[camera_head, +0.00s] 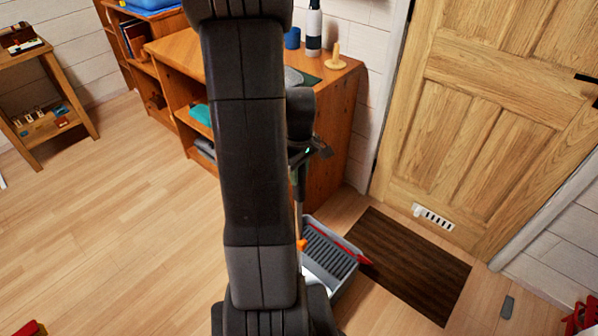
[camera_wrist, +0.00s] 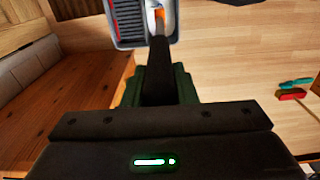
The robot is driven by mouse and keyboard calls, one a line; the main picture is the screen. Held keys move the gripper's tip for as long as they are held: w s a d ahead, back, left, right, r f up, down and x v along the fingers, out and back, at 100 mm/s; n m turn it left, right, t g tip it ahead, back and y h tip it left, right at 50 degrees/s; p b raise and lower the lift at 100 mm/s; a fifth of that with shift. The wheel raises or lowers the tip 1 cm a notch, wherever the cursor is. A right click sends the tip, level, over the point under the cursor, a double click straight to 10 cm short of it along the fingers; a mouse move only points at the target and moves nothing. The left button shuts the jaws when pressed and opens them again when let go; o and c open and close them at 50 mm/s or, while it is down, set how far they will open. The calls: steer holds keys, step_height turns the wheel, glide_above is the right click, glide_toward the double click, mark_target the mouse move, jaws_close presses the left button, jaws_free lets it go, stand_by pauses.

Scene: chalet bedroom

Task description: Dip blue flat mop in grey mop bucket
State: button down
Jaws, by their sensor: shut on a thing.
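The grey mop bucket (camera_head: 345,291) stands on the floor by the cabinet, with a ribbed grey insert and a red bar on its rim; it also shows at the top of the wrist view (camera_wrist: 119,30). My gripper (camera_head: 308,150) is shut on the mop's handle (camera_head: 299,205), high above the bucket. The handle runs down to an orange joint (camera_head: 301,245) at the bucket's left side. In the wrist view the dark handle (camera_wrist: 160,65) leads from my gripper (camera_wrist: 157,92) to the bucket. The blue mop head is not visible, so I cannot tell its depth in the bucket.
A wooden cabinet (camera_head: 335,130) stands close behind the gripper, carrying a bottle (camera_head: 314,30), a blue cup (camera_head: 292,38) and a candle holder (camera_head: 335,60). A brown mat (camera_head: 425,265) lies before the door (camera_head: 490,120). A red-and-green brush (camera_wrist: 292,94) lies on the floor.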

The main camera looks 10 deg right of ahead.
step_height(320, 180, up, 23)
steer(key=p, duration=1.7)
steer(key=shift+p, duration=0.4)
steer(key=shift+s, duration=0.1)
